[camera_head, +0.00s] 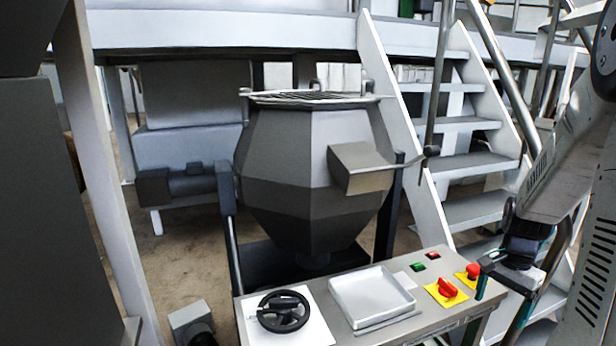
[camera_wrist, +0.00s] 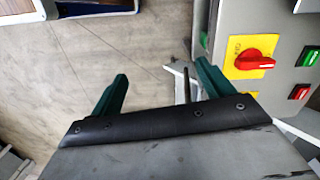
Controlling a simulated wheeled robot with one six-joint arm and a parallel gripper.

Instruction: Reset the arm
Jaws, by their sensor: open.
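My gripper (camera_head: 497,312) is at the right of the head view, at the right end of the control panel (camera_head: 388,329). Its two teal fingers are apart, and nothing shows between them. In the wrist view my gripper (camera_wrist: 163,72) also shows open and empty, with bare floor behind the gap. My arm comes down from the upper right in the head view. In the wrist view a red rotary switch on a yellow plate (camera_wrist: 252,57) is just right of the right finger; I cannot tell the exact distance.
The panel carries a red rotary knob (camera_head: 448,288), a red emergency button (camera_head: 473,270), a white tray (camera_head: 371,294) and a black handwheel (camera_head: 283,311). A grey faceted hopper (camera_head: 310,150) stands behind. White stairs (camera_head: 465,165) rise behind my arm.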

